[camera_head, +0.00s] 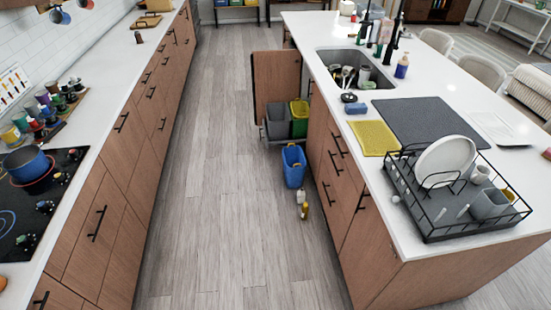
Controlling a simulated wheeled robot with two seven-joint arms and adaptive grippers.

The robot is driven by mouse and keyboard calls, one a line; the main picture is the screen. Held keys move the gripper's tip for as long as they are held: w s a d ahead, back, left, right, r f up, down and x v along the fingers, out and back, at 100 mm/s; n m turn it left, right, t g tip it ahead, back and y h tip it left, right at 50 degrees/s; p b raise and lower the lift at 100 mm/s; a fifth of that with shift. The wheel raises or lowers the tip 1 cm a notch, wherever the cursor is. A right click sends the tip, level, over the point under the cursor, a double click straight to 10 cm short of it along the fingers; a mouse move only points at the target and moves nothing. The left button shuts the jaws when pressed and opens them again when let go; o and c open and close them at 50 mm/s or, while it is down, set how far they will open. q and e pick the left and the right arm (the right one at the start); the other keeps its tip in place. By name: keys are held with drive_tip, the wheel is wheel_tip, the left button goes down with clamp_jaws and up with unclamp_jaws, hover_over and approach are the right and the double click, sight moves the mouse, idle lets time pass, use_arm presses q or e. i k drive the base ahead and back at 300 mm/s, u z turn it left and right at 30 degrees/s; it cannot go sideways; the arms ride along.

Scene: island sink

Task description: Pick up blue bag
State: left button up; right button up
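The blue bag (294,171) stands upright on the wooden floor beside the island. It is box-shaped, and its top looks open. It stands just in front of a pulled-out waste drawer, and I cannot tell whether the two touch. Neither of my grippers shows in the head view.
The drawer holds a grey bin (277,122) and a green-yellow bin (299,112); its wooden front (276,78) sticks into the aisle. Small bottles (303,206) stand in front of the bag. The island (425,95) bounds the right, the stove counter (92,112) the left. The aisle floor (225,225) is clear.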

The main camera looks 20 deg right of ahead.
sight(294, 160)
drive_tip(key=u, duration=0.05)
drive_tip(key=i, duration=2)
drive_tip(key=z, duration=0.35)
drive_tip(key=i, duration=0.85)
drive_tip(key=z, duration=0.1)
